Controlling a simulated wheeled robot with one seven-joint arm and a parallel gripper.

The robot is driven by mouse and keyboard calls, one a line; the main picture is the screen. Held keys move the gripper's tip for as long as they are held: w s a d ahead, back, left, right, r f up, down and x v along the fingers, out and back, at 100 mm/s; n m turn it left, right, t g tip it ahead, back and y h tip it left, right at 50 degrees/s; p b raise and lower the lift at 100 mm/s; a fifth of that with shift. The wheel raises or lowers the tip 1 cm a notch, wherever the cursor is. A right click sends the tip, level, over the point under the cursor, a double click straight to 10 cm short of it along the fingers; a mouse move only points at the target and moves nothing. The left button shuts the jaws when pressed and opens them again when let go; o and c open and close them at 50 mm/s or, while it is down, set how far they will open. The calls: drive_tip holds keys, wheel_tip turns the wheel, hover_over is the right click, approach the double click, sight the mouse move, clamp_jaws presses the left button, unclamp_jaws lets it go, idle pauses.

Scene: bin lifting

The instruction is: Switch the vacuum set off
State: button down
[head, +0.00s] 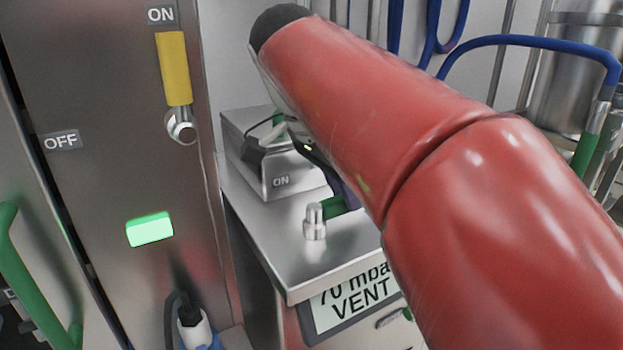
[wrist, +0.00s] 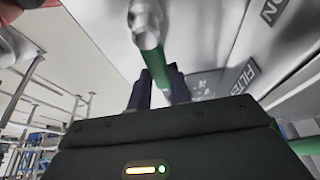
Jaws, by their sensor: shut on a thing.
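The vacuum set (head: 290,262) is a steel bench unit with a display (head: 350,298) reading "70 mbar" and "VENT". A silver valve (head: 314,224) with a green lever (head: 334,207) stands on its top; the lever points right. My gripper (head: 344,188) is mostly hidden by my red arm. In the wrist view, my gripper (wrist: 156,88) is shut on the green lever (wrist: 156,66), just off the silver valve (wrist: 146,25).
A tall steel cabinet (head: 95,120) at left carries a yellow handle (head: 174,68) at "ON", an "OFF" label below left, and a lit green lamp (head: 150,229). A plug (head: 193,325) sits below. Blue hoses (head: 530,40) hang behind my arm at right.

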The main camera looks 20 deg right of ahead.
sight(326, 203)
idle(0.4)
drive_tip(key=c, duration=1.3)
unclamp_jaws()
drive_tip(key=v, duration=0.8)
drive_tip(key=shift+p, duration=0.3)
drive_tip(key=shift+f, duration=0.1)
